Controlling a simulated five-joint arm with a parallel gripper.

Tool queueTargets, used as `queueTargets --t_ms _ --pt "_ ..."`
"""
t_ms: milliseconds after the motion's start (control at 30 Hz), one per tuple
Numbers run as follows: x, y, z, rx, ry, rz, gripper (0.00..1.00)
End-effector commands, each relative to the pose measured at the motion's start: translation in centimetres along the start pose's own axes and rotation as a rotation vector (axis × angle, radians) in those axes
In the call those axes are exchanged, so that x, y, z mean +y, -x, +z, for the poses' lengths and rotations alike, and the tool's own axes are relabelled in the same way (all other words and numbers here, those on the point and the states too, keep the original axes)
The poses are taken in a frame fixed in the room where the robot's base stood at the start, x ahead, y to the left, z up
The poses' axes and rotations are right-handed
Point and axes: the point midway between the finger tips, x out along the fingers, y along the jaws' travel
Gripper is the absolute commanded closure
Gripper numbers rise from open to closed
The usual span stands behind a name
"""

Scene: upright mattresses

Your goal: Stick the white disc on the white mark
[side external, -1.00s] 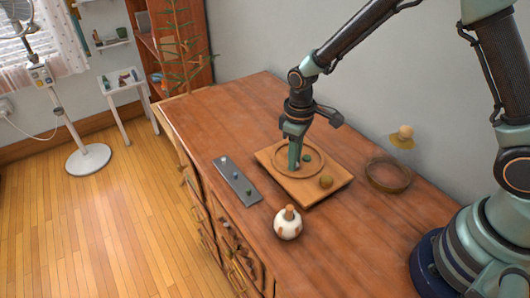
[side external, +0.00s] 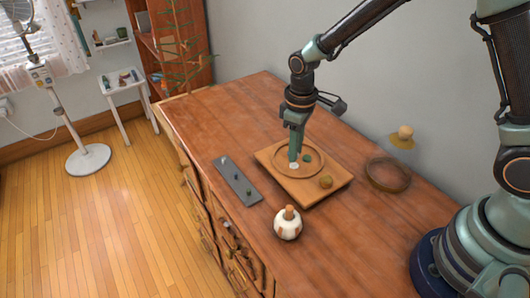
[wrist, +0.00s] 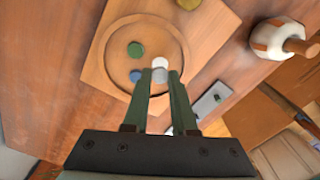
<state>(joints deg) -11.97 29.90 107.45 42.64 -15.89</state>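A square wooden board (side external: 318,187) with a round, rimmed recess lies on the cabinet top. In the recess, a white round patch (side external: 294,166) shows just below my gripper's tips. In the wrist view the white disc (wrist: 160,62) shows between and beyond the fingertips, its near part greyer. I cannot make out a separate white mark. A green round spot (wrist: 135,49) and a blue one (wrist: 136,75) lie left of it. My gripper (side external: 293,158) is above the recess, pointing down. In the wrist view its fingers (wrist: 161,77) stand apart, and nothing looks clamped between them.
A grey strip (side external: 237,181) with small knobs lies left of the board. A white pot with a wooden stopper (side external: 288,224) stands in front. A brown ring dish (side external: 388,175) lies to the right. The cabinet's far left is clear.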

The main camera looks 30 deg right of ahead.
Motion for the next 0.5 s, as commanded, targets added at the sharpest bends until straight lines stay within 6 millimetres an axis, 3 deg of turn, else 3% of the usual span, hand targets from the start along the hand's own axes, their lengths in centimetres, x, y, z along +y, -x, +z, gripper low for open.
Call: queueTargets --t_ms 133,167,233,267,500 --pt "0.00 0.00 0.00 0.000 0.000 0.000 0.78" --pt "0.00 0.00 0.01 0.000 0.000 0.000 0.71" --pt "0.00 -0.01 0.00 0.000 0.000 0.000 0.44" --pt "0.00 -0.01 0.00 0.000 0.000 0.000 0.40" --pt "0.00 -0.02 0.01 0.000 0.000 0.000 0.40"
